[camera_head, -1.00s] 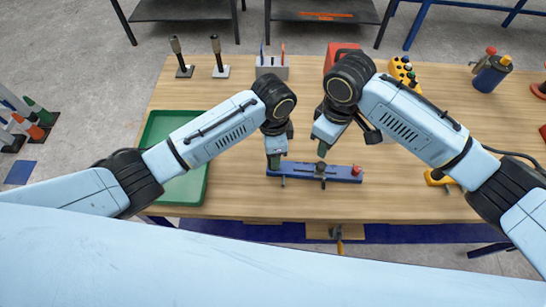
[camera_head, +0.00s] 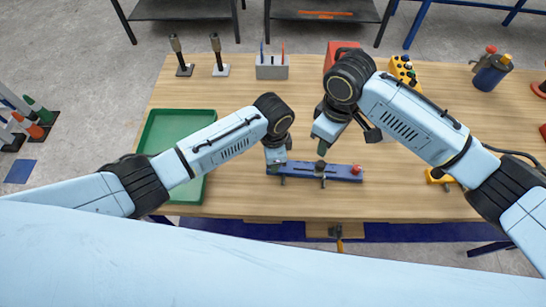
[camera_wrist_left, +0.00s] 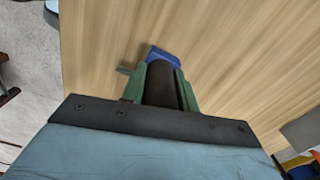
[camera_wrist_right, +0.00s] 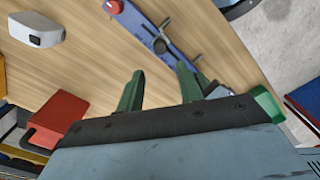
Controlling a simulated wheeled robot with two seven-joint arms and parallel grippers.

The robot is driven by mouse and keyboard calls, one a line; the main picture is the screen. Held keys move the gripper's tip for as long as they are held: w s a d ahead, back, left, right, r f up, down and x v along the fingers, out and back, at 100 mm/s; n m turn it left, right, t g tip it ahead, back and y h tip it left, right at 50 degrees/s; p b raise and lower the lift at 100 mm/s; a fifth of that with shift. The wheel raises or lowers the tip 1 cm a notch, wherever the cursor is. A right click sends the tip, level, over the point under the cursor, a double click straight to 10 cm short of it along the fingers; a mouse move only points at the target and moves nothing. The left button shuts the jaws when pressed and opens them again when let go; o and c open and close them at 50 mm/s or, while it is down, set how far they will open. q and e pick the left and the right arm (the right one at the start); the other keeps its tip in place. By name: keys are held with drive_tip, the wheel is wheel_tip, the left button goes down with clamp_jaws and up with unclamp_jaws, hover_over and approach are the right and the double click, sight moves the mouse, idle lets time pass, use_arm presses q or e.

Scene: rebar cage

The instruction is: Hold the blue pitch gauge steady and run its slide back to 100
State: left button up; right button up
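The blue pitch gauge (camera_head: 340,172) lies left to right near the table's front edge, with a red knob at its right end. Its slide with a dark knob (camera_head: 321,165) sits near mid-bar; the right wrist view also shows it (camera_wrist_right: 160,45). I cannot read the scale. My left gripper (camera_head: 275,163) is at the gauge's left end. In the left wrist view its green fingers (camera_wrist_left: 160,82) close on a dark upright grip, with blue bar (camera_wrist_left: 164,56) showing beyond. My right gripper (camera_head: 322,148) is above the slide, its fingers (camera_wrist_right: 157,88) apart and empty.
A green tray (camera_head: 190,190) lies on the left of the wooden table (camera_head: 240,203). A grey holder (camera_head: 272,70), a red box (camera_wrist_right: 57,120) and a yellow button box (camera_head: 403,72) stand behind. A yellow tool (camera_head: 440,177) lies to the right. Bare tabletop surrounds the gauge.

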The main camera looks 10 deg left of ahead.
use_arm(q)
clamp_jaws()
use_arm(e)
drive_tip(key=shift+o, duration=1)
drive_tip(key=m+t+y, duration=0.3)
drive_tip(key=m+y, duration=1)
drive_tip(key=m, duration=1.9)
approach(323, 164)
drive_tip(key=x, duration=1)
drive_tip(key=shift+a+f, duration=0.1)
drive_tip(key=shift+a, duration=0.1)
